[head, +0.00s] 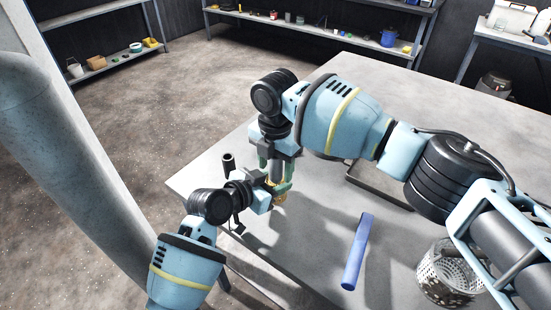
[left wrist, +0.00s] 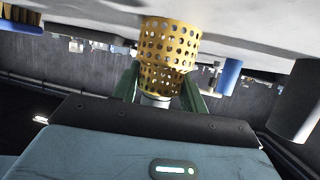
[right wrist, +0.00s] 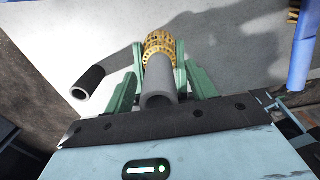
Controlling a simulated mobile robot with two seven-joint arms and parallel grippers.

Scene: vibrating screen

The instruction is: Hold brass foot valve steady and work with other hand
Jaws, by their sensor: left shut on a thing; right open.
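The brass foot valve (head: 280,196) is at the left part of the table, between my two grippers. In the left wrist view its perforated strainer (left wrist: 168,58) fills the space between the green fingers of my left gripper (left wrist: 160,82). My left gripper (head: 268,197) is shut on it. My right gripper (head: 277,168) comes from above, with its fingers pointing down. In the right wrist view a grey pipe piece (right wrist: 158,82) lies between the fingers of my open right gripper (right wrist: 160,72), with the brass mesh (right wrist: 158,47) beyond it. Whether the fingers touch the pipe cannot be told.
A short dark tube (head: 228,162) is by the table's left edge. A perforated metal basket (head: 432,275) is at the front right, and a shallow tray (head: 362,186) is partly hidden behind my right arm.

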